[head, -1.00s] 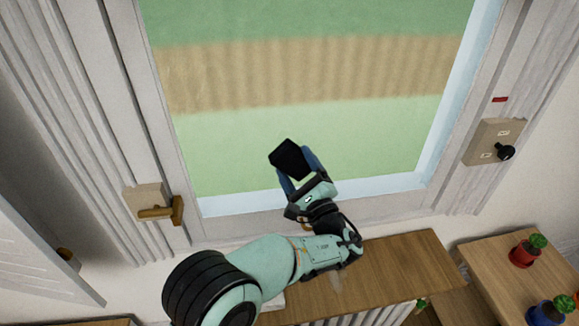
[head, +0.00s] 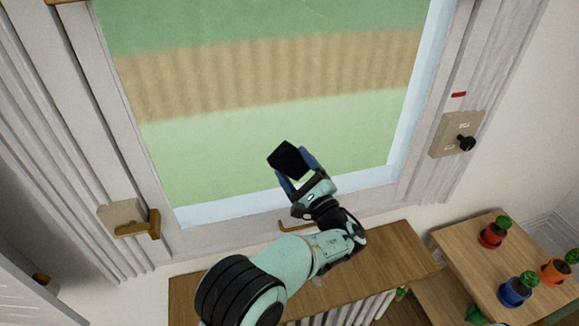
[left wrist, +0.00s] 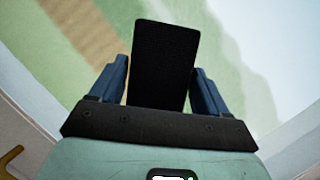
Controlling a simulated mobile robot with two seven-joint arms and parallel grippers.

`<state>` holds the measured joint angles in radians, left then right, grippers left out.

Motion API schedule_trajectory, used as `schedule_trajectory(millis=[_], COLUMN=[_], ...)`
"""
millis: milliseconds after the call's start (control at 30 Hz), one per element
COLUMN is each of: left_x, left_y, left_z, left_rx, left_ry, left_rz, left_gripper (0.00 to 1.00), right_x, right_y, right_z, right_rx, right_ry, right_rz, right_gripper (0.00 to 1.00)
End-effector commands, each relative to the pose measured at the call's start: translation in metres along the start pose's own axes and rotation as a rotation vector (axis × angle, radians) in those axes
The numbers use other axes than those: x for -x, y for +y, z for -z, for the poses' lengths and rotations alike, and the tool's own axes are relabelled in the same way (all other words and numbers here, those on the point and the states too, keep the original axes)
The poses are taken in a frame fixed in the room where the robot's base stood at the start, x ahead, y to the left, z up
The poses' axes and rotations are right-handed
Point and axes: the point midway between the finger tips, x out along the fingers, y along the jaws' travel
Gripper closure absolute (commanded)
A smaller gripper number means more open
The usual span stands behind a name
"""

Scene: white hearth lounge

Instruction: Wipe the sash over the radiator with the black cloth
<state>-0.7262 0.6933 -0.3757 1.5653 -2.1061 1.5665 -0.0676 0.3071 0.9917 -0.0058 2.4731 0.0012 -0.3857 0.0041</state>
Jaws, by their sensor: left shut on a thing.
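My left gripper (head: 296,176) is shut on the black cloth (head: 288,159), a dark folded block between its blue fingers. The cloth also shows in the left wrist view (left wrist: 162,65), sticking out past the fingertips. The window sash (head: 285,95) has a large pane with blurred green and tan beyond it. In the head view the cloth overlaps the lower middle of the pane; I cannot tell whether it touches the glass. The radiator (head: 345,310) stands below the window under a wooden shelf (head: 390,255), partly hidden by my left arm. My right gripper is not in view.
A brass handle (head: 153,223) juts from the left of the frame, and another brass handle (head: 295,225) is on the bottom rail. A beige box with a black knob (head: 466,143) is on the right. Potted cacti (head: 515,290) stand on a wooden table (head: 460,237) at lower right.

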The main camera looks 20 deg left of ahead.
Motion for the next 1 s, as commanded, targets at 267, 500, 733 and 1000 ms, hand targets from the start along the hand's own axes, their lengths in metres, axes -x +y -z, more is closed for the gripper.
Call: schedule_trajectory(millis=[267, 500, 733, 1000], left_x=[-0.002, -0.006, -0.008, -0.016], left_y=[0.012, 0.025, 0.029, 0.046], left_z=[-0.009, -0.022, -0.027, -0.041], left_rx=[0.001, 0.002, 0.001, 0.001], left_ry=[-0.001, 0.000, 0.000, 0.001], left_rz=[-0.002, 0.000, 0.000, -0.001], left_gripper=[0.48, 0.48, 0.48, 0.48], right_x=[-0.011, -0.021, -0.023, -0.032], right_y=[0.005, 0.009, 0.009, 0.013], right_z=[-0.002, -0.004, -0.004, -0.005], right_rx=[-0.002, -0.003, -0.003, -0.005], right_ry=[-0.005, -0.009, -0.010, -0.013], right_rz=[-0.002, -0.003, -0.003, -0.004], right_gripper=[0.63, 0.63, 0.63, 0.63])
